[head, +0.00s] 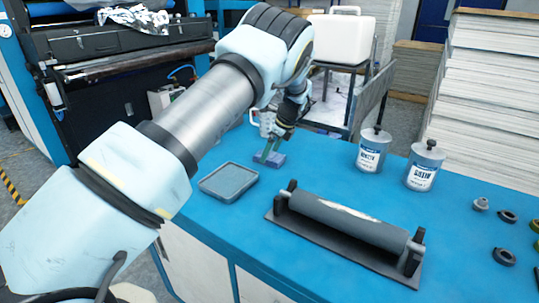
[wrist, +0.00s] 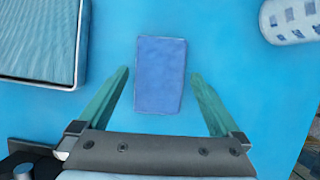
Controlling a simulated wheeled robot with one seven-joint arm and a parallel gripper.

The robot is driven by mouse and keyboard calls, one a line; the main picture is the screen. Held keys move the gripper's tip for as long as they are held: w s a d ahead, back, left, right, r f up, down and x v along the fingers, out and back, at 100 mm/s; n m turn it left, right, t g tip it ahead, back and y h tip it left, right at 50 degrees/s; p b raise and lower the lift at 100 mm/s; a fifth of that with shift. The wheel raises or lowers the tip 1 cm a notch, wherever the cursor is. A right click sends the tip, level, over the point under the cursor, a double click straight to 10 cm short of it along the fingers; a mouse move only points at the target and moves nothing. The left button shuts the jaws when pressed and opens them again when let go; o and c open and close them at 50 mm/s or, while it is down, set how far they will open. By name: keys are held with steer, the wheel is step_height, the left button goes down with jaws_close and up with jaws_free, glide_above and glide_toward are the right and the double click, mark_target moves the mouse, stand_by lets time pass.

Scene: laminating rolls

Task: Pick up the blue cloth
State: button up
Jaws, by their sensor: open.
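The blue cloth (wrist: 160,75) is a small folded rectangle lying on the blue tabletop, seen whole in the wrist view. In the head view the cloth (head: 277,160) is partly hidden behind my gripper. My gripper (wrist: 160,83) is open, with one green finger on each side of the cloth. In the wrist view there is a gap between the cloth and each finger. In the head view my gripper (head: 268,153) points down at the cloth. I cannot tell how high the fingertips are above the table.
A grey tray (head: 228,182) lies left of the cloth; its rim also shows in the wrist view (wrist: 80,40). Two labelled canisters (head: 372,150) (head: 424,165) stand to the right. A dark roller on a base (head: 345,222) lies nearer, with several small rings (head: 504,256) at the right.

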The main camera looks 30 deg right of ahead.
mark_target(270, 155)
steer(key=shift+w+a+f, duration=0.15)
steer(key=shift+w+f, duration=0.05)
steer(key=shift+f, duration=0.4)
steer(key=shift+f, duration=0.15)
steer(key=shift+c, duration=0.2)
steer(key=c, duration=1.1)
step_height(270, 155, up, 10)
steer(key=b, duration=0.3)
steer(key=shift+r, duration=0.2)
